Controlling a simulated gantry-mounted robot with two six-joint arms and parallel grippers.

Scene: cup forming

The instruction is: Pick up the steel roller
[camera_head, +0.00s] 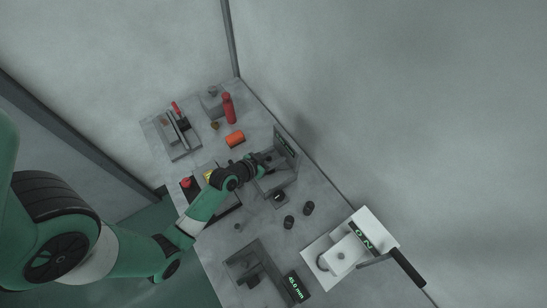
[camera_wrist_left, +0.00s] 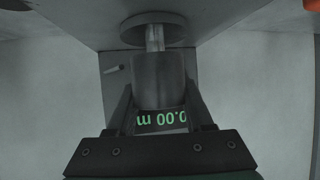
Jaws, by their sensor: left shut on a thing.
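My left gripper (camera_head: 266,163) is at the grey upright device (camera_head: 287,146) near the right edge of the table. In the left wrist view its two fingers (camera_wrist_left: 160,112) are closed on a dark grey cylindrical piece (camera_wrist_left: 158,78). A lighter short rod (camera_wrist_left: 155,38) shows beyond that piece, below a round disc. I cannot tell whether the held piece is the steel roller. A grey tray (camera_head: 160,145) at the far left of the table holds long metal pieces and a red-handled tool (camera_head: 176,108); none is clearly the roller. My right gripper is not in view.
An orange cylinder (camera_head: 235,139), a red bottle (camera_head: 229,108) and a grey block (camera_head: 211,103) stand toward the back. Two dark cylinders (camera_head: 308,208) (camera_head: 289,222) stand in front of the device. A white machine (camera_head: 350,247) and a dark tray (camera_head: 236,263) are nearer.

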